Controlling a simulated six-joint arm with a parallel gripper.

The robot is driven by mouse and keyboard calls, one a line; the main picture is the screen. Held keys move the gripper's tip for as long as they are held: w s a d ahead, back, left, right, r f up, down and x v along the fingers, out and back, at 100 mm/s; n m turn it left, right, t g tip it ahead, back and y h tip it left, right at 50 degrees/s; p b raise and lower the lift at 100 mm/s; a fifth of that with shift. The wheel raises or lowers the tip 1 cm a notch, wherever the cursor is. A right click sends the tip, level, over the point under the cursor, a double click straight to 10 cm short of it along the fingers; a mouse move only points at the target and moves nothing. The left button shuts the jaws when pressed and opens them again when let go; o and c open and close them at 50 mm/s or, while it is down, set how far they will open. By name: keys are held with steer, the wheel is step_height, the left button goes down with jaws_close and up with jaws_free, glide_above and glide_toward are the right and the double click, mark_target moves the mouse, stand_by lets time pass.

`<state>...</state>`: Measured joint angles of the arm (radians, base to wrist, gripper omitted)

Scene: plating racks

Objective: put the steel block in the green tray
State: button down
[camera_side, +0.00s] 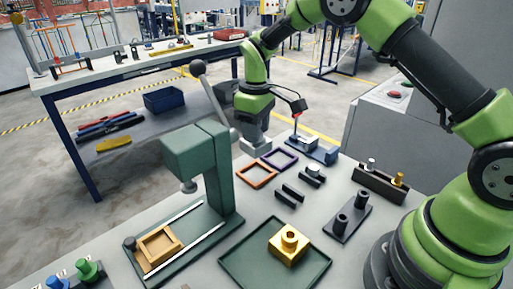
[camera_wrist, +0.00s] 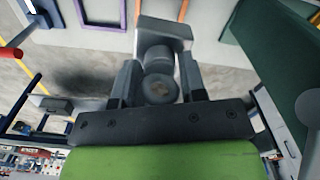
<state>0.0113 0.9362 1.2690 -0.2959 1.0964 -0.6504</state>
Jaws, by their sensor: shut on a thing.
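The steel block (camera_side: 257,146) is light grey with a round boss, and hangs under my gripper (camera_side: 252,128) near the far edge of the bench. In the wrist view, my gripper (camera_wrist: 159,82) has its dark fingers on both sides of the boss, and the pale square body of the steel block (camera_wrist: 168,30) shows beyond them. The green tray (camera_side: 235,257) is a dark, flat, low-rimmed square at the front of the bench, well nearer the side camera than my gripper. A gold block with a round boss (camera_side: 289,244) sits in the tray.
A green press (camera_side: 203,165) with a wooden frame (camera_side: 158,246) on its base stands left of the tray. Orange (camera_side: 257,185) and purple (camera_side: 279,150) frames lie near my gripper. Black blocks (camera_side: 290,195), a two-post fixture (camera_side: 347,216) and a dark rack (camera_side: 380,186) stand to the right.

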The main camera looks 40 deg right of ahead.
steer(key=shift+r, duration=0.9)
steer(key=shift+s+r, duration=0.15)
steer(key=shift+r, duration=0.05)
steer(key=s+a+r+m, duration=0.2)
steer(key=s+r+m, duration=0.2)
steer(key=s, duration=0.7)
steer(key=s+a+f+m, duration=0.2)
steer(key=s+a+m, duration=0.2)
steer(key=a+m, duration=0.35)
steer(key=s+a+f+m, duration=0.2)
steer(key=s+a+m, duration=0.2)
steer(key=a+m, duration=0.3)
steer(key=shift+n, duration=0.45)
steer(key=f, duration=0.6)
steer(key=a+f, duration=0.1)
steer(key=f, duration=0.2)
steer(key=shift+f, duration=0.35)
steer(key=shift+f, duration=0.15)
steer(key=c, duration=0.7)
jaws_free()
